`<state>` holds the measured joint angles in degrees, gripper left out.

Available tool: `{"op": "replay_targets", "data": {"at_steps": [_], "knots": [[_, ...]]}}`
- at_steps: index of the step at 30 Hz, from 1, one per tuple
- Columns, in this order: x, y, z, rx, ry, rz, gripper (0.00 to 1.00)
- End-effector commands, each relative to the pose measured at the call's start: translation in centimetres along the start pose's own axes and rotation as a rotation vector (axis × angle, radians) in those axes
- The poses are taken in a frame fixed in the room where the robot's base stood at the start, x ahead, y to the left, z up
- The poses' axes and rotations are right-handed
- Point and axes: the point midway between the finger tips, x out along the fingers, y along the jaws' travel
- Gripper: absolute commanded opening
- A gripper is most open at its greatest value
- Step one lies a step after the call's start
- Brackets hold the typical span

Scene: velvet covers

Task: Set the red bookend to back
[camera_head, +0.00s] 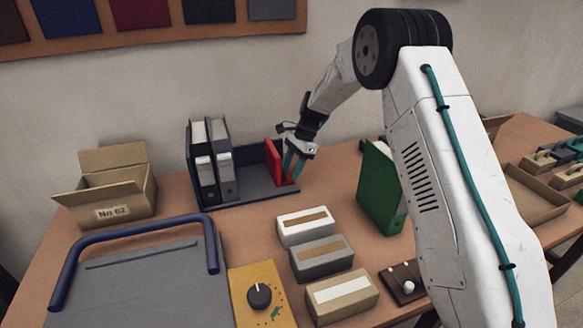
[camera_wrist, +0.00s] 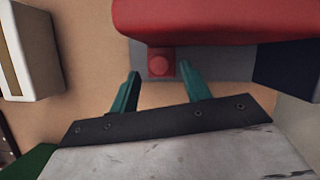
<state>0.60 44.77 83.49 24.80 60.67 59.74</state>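The red bookend (camera_head: 273,161) stands upright near the right end of a dark grey rack (camera_head: 245,197). In the wrist view its red plate (camera_wrist: 215,22) fills the top, and a small red foot with a round knob (camera_wrist: 159,65) sticks out below it. My gripper (camera_head: 293,166) is lowered beside the bookend's right face. In the wrist view my gripper's teal fingertips (camera_wrist: 159,72) are apart, one on each side of the knob, with gaps visible; I see no clear contact. The rack's floor right around the knob is partly hidden in the head view.
Dark binders (camera_head: 211,165) stand at the rack's left. A green binder (camera_head: 381,187) stands to the right. Several boxes, including a white one (camera_head: 305,227), lie in front. An open carton (camera_head: 112,187) is at left. A yellow dial panel (camera_head: 262,299) is at the front.

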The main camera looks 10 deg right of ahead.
Motion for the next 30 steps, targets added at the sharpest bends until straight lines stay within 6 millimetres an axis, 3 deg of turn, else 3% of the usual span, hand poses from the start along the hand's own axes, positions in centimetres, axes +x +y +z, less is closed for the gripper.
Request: {"op": "replay_targets", "data": {"at_steps": [8,21,30], "knots": [[-0.1,-0.1,0.4,-0.004,-0.001,0.002,0.47],[-6.5,-0.1,0.2,-0.003,-0.001,0.001,0.47],[-7.8,-0.1,0.2,-0.002,-0.001,0.002,0.47]]}}
